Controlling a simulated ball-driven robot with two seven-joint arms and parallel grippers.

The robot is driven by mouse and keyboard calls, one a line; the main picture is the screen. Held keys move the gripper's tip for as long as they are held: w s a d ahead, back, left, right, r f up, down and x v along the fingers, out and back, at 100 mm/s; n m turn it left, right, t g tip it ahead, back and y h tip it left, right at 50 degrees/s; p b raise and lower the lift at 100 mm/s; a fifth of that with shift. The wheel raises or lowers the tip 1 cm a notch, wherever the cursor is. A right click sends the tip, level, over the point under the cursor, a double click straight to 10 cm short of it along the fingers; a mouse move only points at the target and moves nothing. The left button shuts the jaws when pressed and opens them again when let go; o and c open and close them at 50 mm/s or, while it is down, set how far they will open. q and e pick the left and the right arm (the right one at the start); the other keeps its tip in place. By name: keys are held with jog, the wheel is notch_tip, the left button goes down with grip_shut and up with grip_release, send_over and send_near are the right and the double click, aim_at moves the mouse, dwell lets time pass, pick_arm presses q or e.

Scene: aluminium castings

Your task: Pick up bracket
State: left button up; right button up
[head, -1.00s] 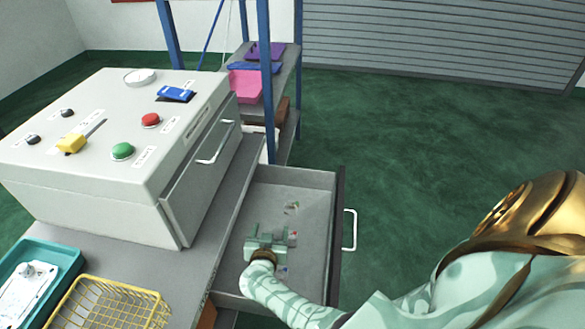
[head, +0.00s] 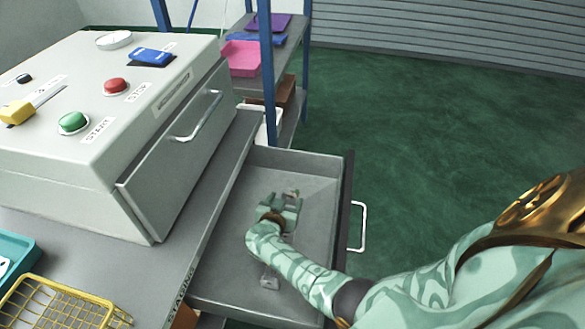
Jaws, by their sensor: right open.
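My right gripper (head: 284,201) is over the open drawer (head: 322,178), with its two fingers apart and pointing toward the drawer's far end. A small pale metal piece (head: 292,193), possibly the bracket, lies just beyond the fingertips and is partly covered by them. I cannot tell whether the fingers touch it. Another small grey metal piece (head: 270,279) lies in the near part of the drawer, left of my forearm. Both pieces are too small to identify surely. My left gripper is not in view.
A control box (head: 120,185) with green and red buttons stands on the bench left of the drawer. A yellow wire basket (head: 60,303) and a teal tray (head: 18,250) sit at lower left. A shelf with blue posts (head: 266,70) stands behind. The drawer's far floor is mostly clear.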

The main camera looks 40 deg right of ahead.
jog(key=shift+f+b+x, duration=0.2)
jog(key=shift+b+x, duration=0.15)
jog(key=shift+x, duration=0.7)
jog(key=shift+s+a+r, duration=0.1)
jog(key=shift+r, duration=0.15)
jog(key=c, duration=1.1)
